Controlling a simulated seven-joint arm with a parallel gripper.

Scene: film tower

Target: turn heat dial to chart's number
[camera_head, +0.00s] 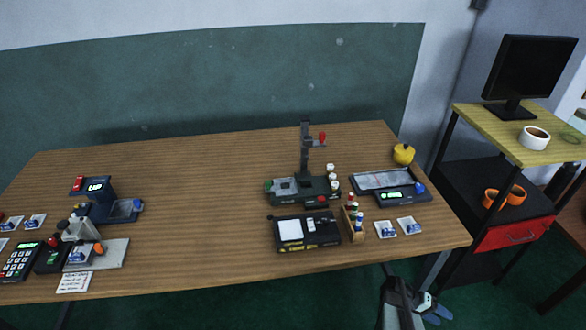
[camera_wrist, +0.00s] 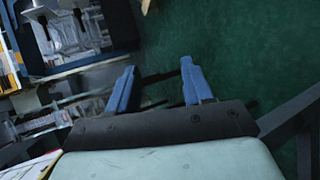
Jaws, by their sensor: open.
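My gripper (camera_head: 432,312) hangs off the front edge of the table at the lower right in the head view. Its two blue fingers stand apart and empty in the wrist view (camera_wrist: 158,88). A small white card with print (camera_head: 74,282) lies at the table's front left and may be the chart; its print is too small to read. No heat dial can be told for sure. A dark tower device (camera_head: 304,150) with a red knob (camera_head: 322,138) stands right of the table's middle. A black box with a white panel (camera_head: 316,241) sits in front of it.
A tray device with a display (camera_head: 395,196) and a yellow object (camera_head: 403,154) are at the right. A small bottle rack (camera_head: 358,234) and two small white trays (camera_head: 410,226) lie near my gripper. Several devices crowd the left end. The table's middle (camera_head: 200,215) is clear.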

